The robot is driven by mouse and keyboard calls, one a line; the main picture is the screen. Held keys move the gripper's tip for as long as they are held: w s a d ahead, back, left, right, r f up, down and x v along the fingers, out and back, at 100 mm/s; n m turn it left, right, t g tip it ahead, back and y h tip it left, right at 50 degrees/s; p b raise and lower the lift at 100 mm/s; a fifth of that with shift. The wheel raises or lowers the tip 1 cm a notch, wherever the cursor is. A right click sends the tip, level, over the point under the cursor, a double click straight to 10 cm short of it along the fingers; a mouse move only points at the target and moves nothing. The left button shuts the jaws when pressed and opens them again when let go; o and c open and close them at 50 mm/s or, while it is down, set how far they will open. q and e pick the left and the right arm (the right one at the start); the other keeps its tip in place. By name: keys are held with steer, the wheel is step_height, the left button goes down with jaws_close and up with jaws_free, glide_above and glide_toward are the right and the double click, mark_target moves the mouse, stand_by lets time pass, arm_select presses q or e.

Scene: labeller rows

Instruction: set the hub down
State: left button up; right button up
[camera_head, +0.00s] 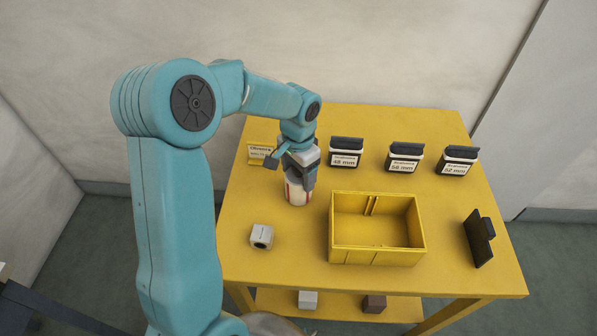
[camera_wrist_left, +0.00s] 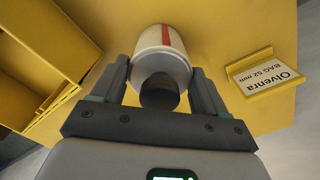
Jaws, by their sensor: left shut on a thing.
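The hub, as I take it, is a white cylinder with a red stripe (camera_head: 297,192). In the left wrist view the hub (camera_wrist_left: 162,58) shows a dark round end facing the camera. My left gripper (camera_head: 300,168) is shut on it, with one finger on each side in the left wrist view (camera_wrist_left: 160,88). The hub looks upright over the back left part of the yellow table (camera_head: 450,270). I cannot tell whether its base touches the tabletop. My right gripper is not in view.
A label card (camera_head: 261,152) reading "Olvenra BAG 52 mm" stands left of the hub. Black-topped holders (camera_head: 346,152) labelled in mm line the back. An empty yellow bin (camera_head: 378,256) is to the right. A white cube (camera_head: 261,236) sits in front. A dark plate (camera_head: 478,238) stands far right.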

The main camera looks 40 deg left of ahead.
arm_select(q)
steer(key=shift+f, duration=0.1)
steer(key=o, duration=1.3)
steer(key=shift+s, duration=0.1)
steer(key=shift+r, duration=0.3)
step_height(320, 180, up, 12)
steer(key=shift+f, duration=0.15)
steer(key=shift+p, duration=0.35)
